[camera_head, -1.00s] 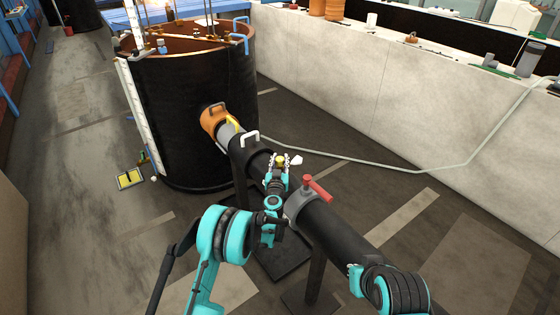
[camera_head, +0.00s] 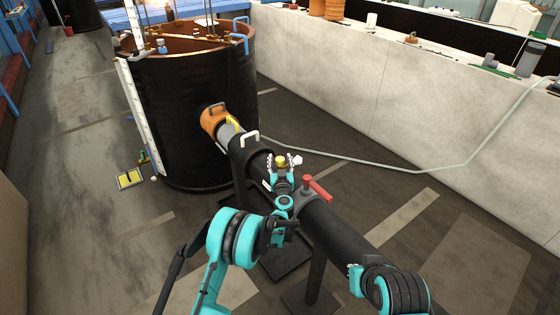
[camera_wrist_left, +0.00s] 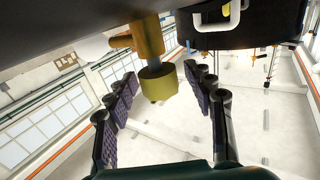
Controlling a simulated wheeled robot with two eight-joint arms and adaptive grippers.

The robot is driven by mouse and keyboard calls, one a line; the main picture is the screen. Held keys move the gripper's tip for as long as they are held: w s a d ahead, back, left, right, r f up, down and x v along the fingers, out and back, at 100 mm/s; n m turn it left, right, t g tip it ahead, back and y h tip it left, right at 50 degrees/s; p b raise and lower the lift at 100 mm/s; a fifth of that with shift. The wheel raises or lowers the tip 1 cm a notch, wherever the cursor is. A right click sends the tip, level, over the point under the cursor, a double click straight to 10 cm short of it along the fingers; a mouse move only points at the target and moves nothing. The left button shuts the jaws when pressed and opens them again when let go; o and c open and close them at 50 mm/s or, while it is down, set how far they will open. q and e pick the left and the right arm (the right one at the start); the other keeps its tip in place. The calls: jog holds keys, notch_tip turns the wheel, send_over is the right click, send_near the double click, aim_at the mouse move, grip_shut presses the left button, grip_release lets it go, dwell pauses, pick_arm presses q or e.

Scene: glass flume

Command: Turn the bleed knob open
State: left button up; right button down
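The bleed knob (camera_head: 281,161) is a small yellow cylinder near the black pipe (camera_head: 345,238). In the left wrist view the knob (camera_wrist_left: 159,84) hangs below a brass fitting (camera_wrist_left: 146,38). My left gripper (camera_head: 284,162) is at the knob, with one finger on each side. In the left wrist view my left gripper (camera_wrist_left: 165,98) is open, its purple-padded fingers apart, with gaps on both sides of the knob.
A red T-shaped handle (camera_head: 318,188) sits on the pipe close to my left gripper. A white handle (camera_head: 250,138), a yellow lever (camera_head: 233,122) and an orange flange (camera_head: 213,118) lie towards the black tank (camera_head: 185,110). A pale wall (camera_head: 390,90) runs behind.

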pick_arm(q)
jog(key=shift+s, duration=0.1)
jog(key=s, duration=1.1)
jog(key=shift+s+d, duration=0.35)
jog(key=shift+s, duration=0.05)
